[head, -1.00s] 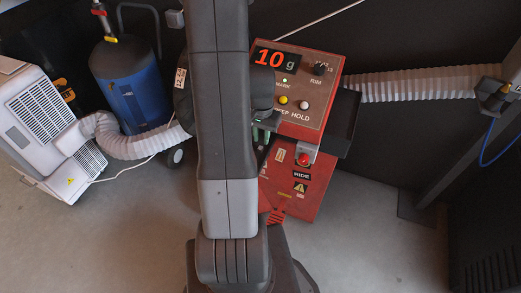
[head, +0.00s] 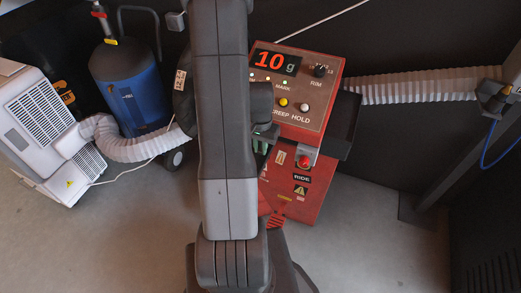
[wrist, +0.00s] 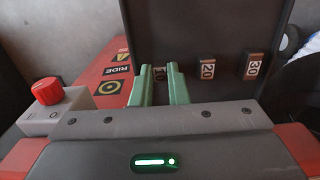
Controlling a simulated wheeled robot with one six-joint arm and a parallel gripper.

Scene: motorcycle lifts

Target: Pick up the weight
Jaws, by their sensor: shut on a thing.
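The weight (wrist: 160,75) is a small dark block with a light label that seems to read 10. It shows between the two green fingers of my gripper (wrist: 161,69) in the wrist view. The fingers are shut on it. It lies in front of a dark rack (wrist: 230,28); whether it touches the rack I cannot tell. In the head view my gripper (head: 263,140) is mostly behind my arm, and the weight is hidden.
Blocks marked 20 (wrist: 207,69) and 30 (wrist: 252,66) sit on the rack to the right. The red console (head: 300,105) shows 10 g. A red knob (wrist: 47,91) is at left. A white hose (head: 415,86) runs right; a blue tank (head: 130,90) stands left.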

